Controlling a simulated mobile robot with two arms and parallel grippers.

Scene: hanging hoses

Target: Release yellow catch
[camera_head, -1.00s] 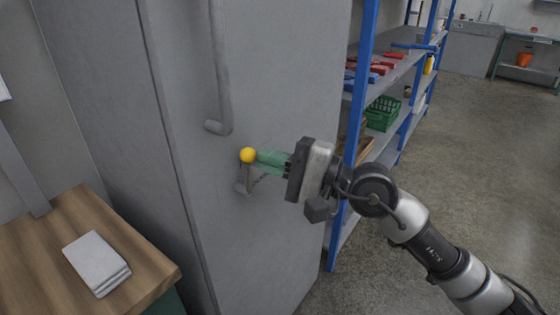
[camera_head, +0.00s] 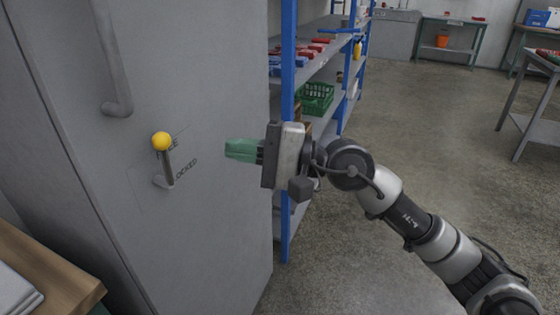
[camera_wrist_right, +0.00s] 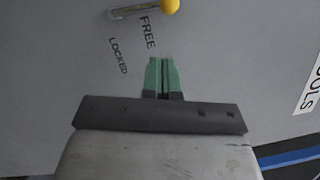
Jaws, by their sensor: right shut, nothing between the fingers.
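The yellow catch is a metal lever with a yellow ball knob (camera_head: 161,141) on the grey cabinet door (camera_head: 205,225). The lever stands nearly upright from its pivot, with the knob over the word FREE; the word LOCKED is lower right of it. In the right wrist view the knob (camera_wrist_right: 169,5) is at the top edge, just beyond FREE. My right gripper (camera_head: 227,149) has green fingers, shut and empty, apart from the knob and to its right. Its fingers also show together in the wrist view (camera_wrist_right: 163,72). My left gripper is out of view.
A grey door handle (camera_head: 117,100) is above left of the catch. A wooden-topped table (camera_head: 75,285) stands at the lower left. A blue-post shelf (camera_head: 288,130) with a green crate (camera_head: 317,97) is behind my right gripper. Open floor lies to the right.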

